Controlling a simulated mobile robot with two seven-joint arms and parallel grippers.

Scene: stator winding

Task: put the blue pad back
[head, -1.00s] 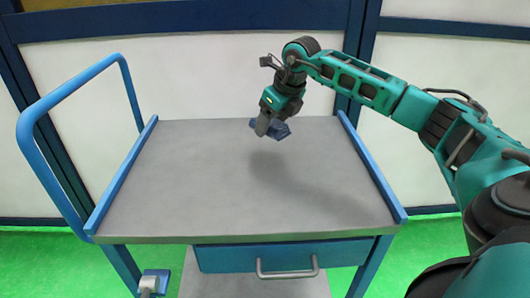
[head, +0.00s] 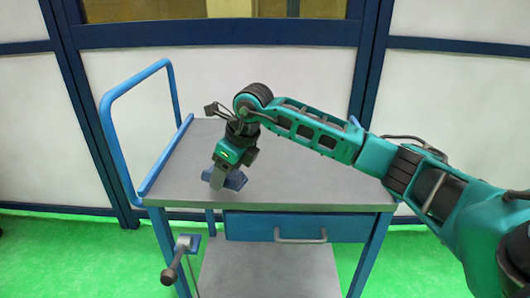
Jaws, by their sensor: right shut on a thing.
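The blue pad (head: 236,181) is in my right gripper (head: 217,181), which is shut on it. The pad is partly hidden behind the fingers. Gripper and pad are over the front left part of the grey top of the trolley (head: 310,177). I cannot tell whether the pad touches the top. My left gripper is not in view.
The trolley has a blue tube handle (head: 107,130) at its left and a blue drawer (head: 275,227) under the top. A lower shelf (head: 270,270) is below. The rest of the top looks clear. A panelled wall stands behind.

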